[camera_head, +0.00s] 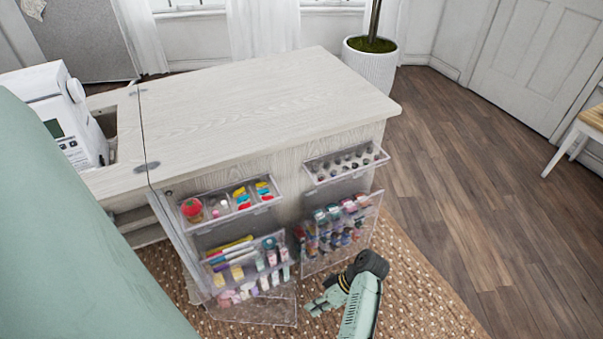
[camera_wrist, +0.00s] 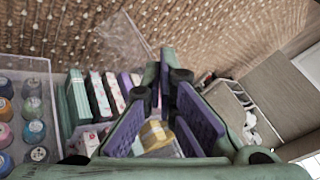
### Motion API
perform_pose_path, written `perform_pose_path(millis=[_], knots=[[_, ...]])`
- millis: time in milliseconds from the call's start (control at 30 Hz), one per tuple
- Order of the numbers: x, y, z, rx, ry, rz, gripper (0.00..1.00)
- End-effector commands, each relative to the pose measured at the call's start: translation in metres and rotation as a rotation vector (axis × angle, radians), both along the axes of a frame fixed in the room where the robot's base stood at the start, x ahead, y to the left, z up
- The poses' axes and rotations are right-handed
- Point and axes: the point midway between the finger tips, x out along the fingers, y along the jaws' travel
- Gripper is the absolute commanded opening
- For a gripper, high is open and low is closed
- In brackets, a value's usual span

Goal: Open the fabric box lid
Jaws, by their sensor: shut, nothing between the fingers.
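The fabric box (camera_head: 222,297) is the lowest clear bin on the left of the cabinet's side. Folded fabrics show in it in the wrist view (camera_wrist: 78,98). A clear panel (camera_head: 265,312), apparently its lid, extends outward from the bin, low over the rug. It also shows in the wrist view (camera_wrist: 125,42), beyond the fabrics. My gripper (camera_head: 316,307) is just right of the panel's right edge, shut and empty. In the wrist view its fingers (camera_wrist: 165,108) cover part of the fabrics. I cannot tell whether it touches the panel.
Clear bins of thread and bottles (camera_head: 338,228) hang just above my gripper on the right. Other bins with pens and bottles (camera_head: 245,262) hang above the fabric box. The white wooden cabinet (camera_head: 262,105) stands behind. The rug (camera_head: 415,290) is clear to the right.

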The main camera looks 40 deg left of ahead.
Motion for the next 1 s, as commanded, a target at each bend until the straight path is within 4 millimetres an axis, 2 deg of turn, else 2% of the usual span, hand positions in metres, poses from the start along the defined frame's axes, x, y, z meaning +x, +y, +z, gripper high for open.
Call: perform_pose_path(millis=[300,500,1000], knots=[[-0.030,0.019,-0.045,-0.002,0.002,0.001,0.00],[-0.041,0.028,-0.064,-0.001,-0.001,-0.001,0.00],[-0.045,0.030,-0.070,-0.002,-0.002,-0.003,0.00]])
